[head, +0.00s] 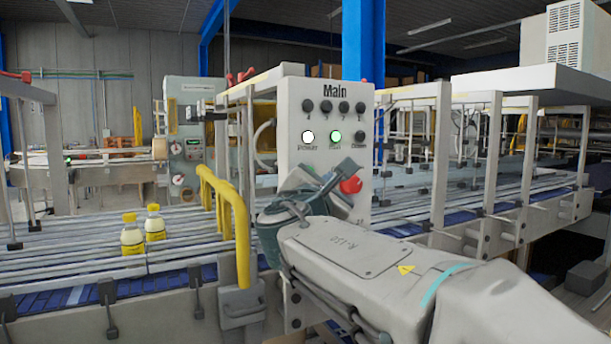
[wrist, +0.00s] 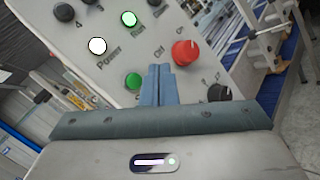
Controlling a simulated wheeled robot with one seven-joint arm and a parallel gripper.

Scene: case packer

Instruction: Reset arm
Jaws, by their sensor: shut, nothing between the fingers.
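My arm reaches from the lower right of the head view towards a light grey control panel (head: 305,120) marked "Main". My gripper (head: 352,168) is in front of the panel's lower part, close to a red knob (head: 350,185). In the wrist view my gripper (wrist: 160,70) has its two blue-grey fingers together, pointing at the panel, with nothing between them. The red knob (wrist: 185,53) is just right of the fingertips there, and a green button (wrist: 133,81) is to their left. I cannot tell whether the fingertips touch the panel. The arm hides part of the panel's lower area.
A white lit button marked Power (wrist: 97,46) and a green lit button (wrist: 129,18) are above. A yellow rail (head: 240,230) stands left of the panel. Two yellow-capped bottles (head: 132,237) stand on the conveyor (head: 70,285). Conveyor frames (head: 440,160) stand to the right.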

